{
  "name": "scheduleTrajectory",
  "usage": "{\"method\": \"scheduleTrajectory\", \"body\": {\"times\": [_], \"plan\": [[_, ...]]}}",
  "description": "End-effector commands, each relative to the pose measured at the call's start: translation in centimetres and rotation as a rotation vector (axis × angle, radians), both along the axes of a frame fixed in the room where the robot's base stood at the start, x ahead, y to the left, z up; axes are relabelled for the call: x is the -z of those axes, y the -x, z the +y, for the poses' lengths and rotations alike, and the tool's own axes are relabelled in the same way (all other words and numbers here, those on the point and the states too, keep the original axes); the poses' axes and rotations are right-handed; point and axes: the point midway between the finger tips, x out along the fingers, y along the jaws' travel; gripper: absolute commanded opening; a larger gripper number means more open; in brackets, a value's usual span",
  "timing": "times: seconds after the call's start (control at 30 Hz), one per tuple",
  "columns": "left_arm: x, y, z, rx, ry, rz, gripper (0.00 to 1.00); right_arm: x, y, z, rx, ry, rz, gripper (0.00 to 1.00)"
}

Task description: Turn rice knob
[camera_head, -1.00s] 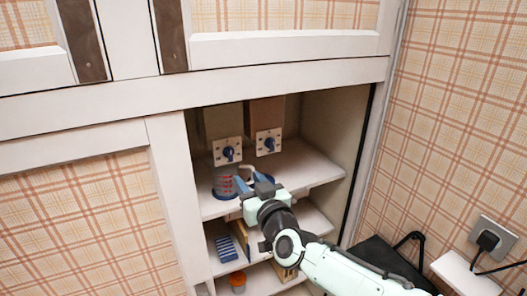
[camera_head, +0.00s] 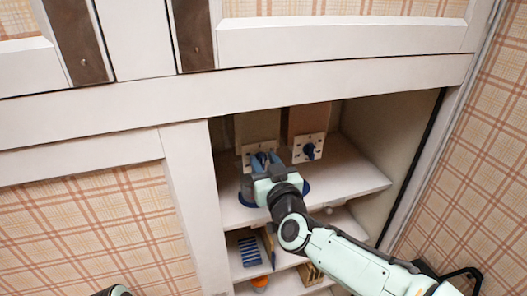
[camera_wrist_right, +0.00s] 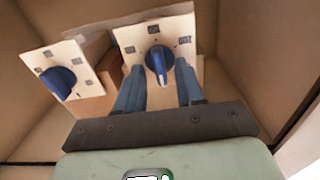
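Two blue knobs on light square panels are mounted on brown boxes inside an open cabinet. One knob (camera_head: 309,151) is on the right panel in the head view, clear of my gripper; it is the left knob (camera_wrist_right: 63,80) in the wrist view. My right gripper (camera_head: 262,160) is at the other panel. In the wrist view its two blue fingers (camera_wrist_right: 160,88) are spread, one on each side of that panel's knob (camera_wrist_right: 159,61), with visible gaps. Small pictures on the panels are too small to read, so which is the rice knob is unclear. My left gripper is not visible.
The upper shelf (camera_head: 352,175) holds the boxes, with free room at right. Blue-striped (camera_head: 249,251) and orange (camera_head: 260,283) items sit on lower shelves. The cabinet's upright (camera_head: 195,200) and top rail (camera_head: 300,88) border the opening.

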Motion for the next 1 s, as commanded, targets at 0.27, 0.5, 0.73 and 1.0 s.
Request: {"method": "scheduleTrajectory", "body": {"times": [0.27, 0.5, 0.73, 1.0], "plan": [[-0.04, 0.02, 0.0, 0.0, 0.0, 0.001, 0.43, 0.03, 0.08, 0.13, 0.001, -0.001, 0.0, 0.37], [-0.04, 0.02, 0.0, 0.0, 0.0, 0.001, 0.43, 0.01, 0.08, 0.13, 0.001, -0.001, 0.0, 0.0], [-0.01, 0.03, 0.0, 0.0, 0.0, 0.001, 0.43, 0.0, 0.07, 0.12, 0.001, -0.005, 0.002, 0.0], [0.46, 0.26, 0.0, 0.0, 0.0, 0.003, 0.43, 0.03, 0.03, 0.0, 0.002, -0.081, 0.024, 0.0]]}}
